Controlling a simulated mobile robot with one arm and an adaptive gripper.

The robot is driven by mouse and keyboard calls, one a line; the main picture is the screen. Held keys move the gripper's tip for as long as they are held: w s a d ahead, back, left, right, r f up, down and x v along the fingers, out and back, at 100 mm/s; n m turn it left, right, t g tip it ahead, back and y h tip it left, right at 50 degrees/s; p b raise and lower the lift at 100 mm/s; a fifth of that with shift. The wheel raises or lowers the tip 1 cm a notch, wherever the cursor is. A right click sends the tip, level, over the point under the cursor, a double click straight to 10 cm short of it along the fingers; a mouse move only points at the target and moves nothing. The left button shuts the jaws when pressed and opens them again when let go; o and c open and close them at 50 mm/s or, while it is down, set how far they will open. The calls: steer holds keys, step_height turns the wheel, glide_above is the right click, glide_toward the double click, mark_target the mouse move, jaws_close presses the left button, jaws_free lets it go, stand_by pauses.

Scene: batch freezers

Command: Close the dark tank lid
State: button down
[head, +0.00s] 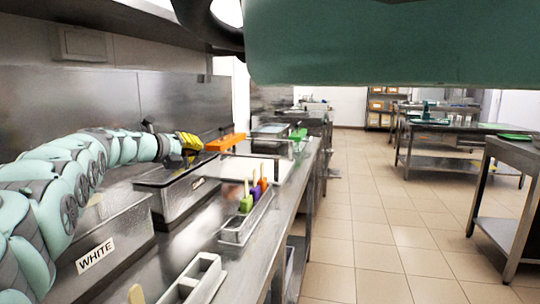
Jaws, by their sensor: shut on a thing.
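The dark tank (182,204) is a steel tub on the counter in the middle left of the head view, behind the tub marked WHITE. Its small front label is too small to read surely. A dark lid (160,176) shows at its top, partly hidden by my arm and gripper; its exact tilt is hard to tell. My mint-green arm reaches in from the left, and my black gripper (183,157) is at the back of the lid, shut on what seems to be the lid's edge or handle. The contact itself is too small to see clearly.
The WHITE tub (118,238) stands nearer on the counter. A steel holder (234,229) with green, purple and orange-handled tools is to the right. An orange item (225,143) lies behind. A divided tray (197,283) is in front.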

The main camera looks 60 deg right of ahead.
steer(key=shift+s+d+f+m, duration=0.1)
steer(key=shift+s+f+m, duration=0.2)
steer(key=shift+f+m, duration=0.25)
steer(key=shift+f, duration=0.1)
